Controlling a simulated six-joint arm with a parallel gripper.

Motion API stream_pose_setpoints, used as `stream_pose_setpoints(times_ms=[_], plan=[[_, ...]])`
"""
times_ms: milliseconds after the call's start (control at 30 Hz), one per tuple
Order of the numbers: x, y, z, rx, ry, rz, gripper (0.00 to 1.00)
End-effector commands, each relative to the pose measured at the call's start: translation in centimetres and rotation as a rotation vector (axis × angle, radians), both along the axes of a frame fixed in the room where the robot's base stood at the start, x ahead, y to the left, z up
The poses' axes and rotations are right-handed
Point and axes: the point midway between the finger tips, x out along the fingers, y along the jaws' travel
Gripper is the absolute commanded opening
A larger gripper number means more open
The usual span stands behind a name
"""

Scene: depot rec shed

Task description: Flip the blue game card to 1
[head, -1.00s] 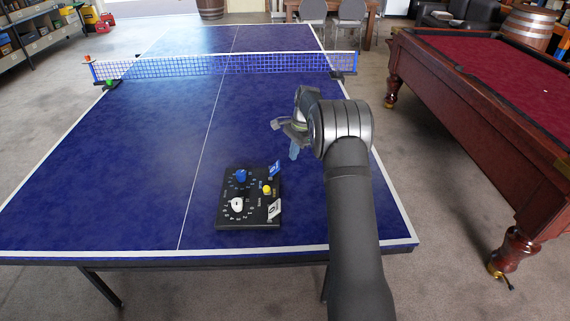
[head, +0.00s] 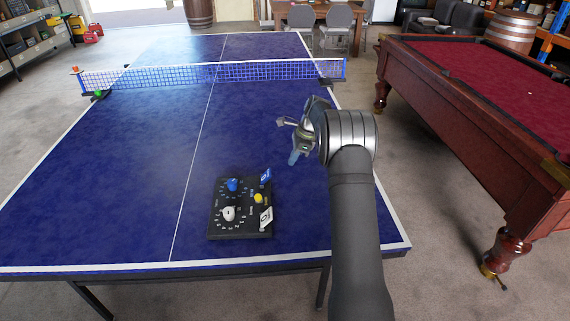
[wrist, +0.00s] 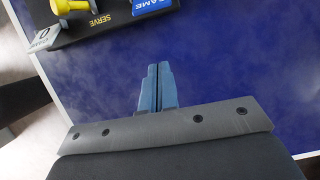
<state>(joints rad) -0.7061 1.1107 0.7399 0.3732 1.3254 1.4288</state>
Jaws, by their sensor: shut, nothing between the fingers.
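The blue game card (head: 266,176) stands tilted at the back right corner of the black scoreboard (head: 214,232). In the wrist view the blue card (wrist: 150,5) is cut off by the top edge, and the word GAME shows on it; its number cannot be read. My gripper (head: 293,158) is above the table, to the right of and apart from the board. In the wrist view its two blue fingertips (wrist: 159,68) are together with nothing between them, below the blue card in the picture.
The board also carries a white card (head: 266,218) with a 0, a yellow knob (head: 258,198) by the SERVE label, a blue knob (head: 232,185) and a white knob (head: 228,213). The blue table (head: 120,210) around the board is clear. The net (head: 215,73) lies far beyond.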

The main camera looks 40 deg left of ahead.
Motion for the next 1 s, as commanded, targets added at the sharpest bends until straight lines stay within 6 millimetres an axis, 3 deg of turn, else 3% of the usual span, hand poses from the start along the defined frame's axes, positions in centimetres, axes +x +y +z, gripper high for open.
stream_pose_setpoints(times_ms=[433,700,1000], plan=[[-2.3,2.3,-8.6,-0.002,0.002,0.001,0.0],[-4.0,4.3,-6.1,0.001,-0.001,0.002,0.0],[-4.3,4.5,-5.7,0.0,-0.001,0.001,0.0]])
